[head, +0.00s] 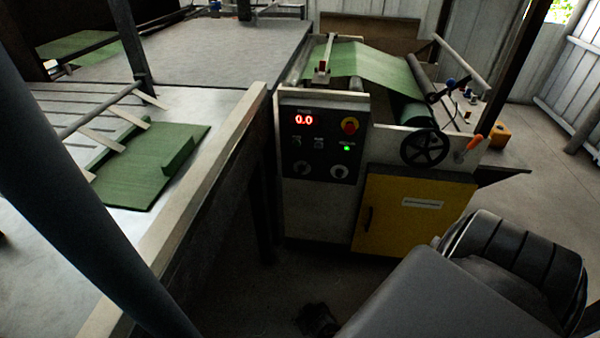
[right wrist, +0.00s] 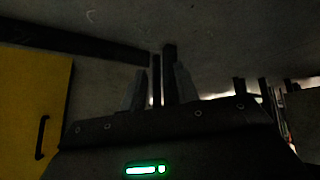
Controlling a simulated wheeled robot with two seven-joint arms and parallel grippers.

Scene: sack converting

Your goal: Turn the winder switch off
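The winder's control panel (head: 321,142) faces me in the middle of the head view. The labels are too small to read, so I cannot tell which control is the winder switch. My right gripper (right wrist: 160,85) shows in the right wrist view with its fingers apart and nothing between them. It is low, away from the panel. My left gripper is out of view.
A yellow cabinet door (head: 398,216) is right of the panel; it also shows in the right wrist view (right wrist: 32,100). Above are green sheet (head: 362,65), rollers and a black handwheel (head: 424,147). A long table with a pale edge (head: 207,190) stands left.

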